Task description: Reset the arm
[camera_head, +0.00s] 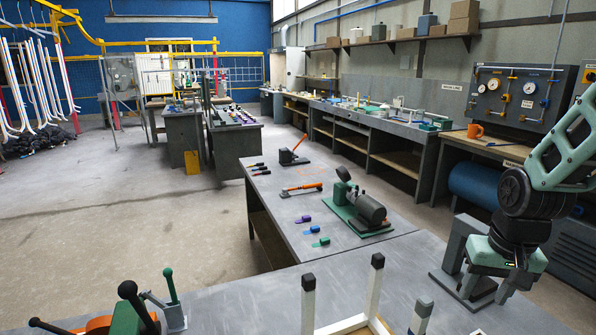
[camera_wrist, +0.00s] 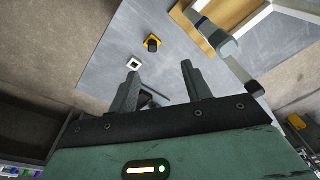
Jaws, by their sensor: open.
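My gripper (camera_wrist: 160,88) is open, with its two dark fingers apart in the wrist view and nothing gripped between them. In the head view my green arm comes in from the right, with my gripper (camera_head: 490,285) low over the right end of the front bench. In the wrist view a small white square piece with a dark centre (camera_wrist: 134,63) and a yellow and black piece (camera_wrist: 153,43) lie on the grey bench top beyond the fingers.
The front grey bench (camera_head: 240,295) holds a white chair frame (camera_head: 372,290) with upright black-capped legs and green-handled tools (camera_head: 171,290) at left. A second bench carries a green-based machine (camera_head: 360,212) and small coloured pieces. A gauge panel (camera_head: 522,98) stands behind my arm. Open floor lies at left.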

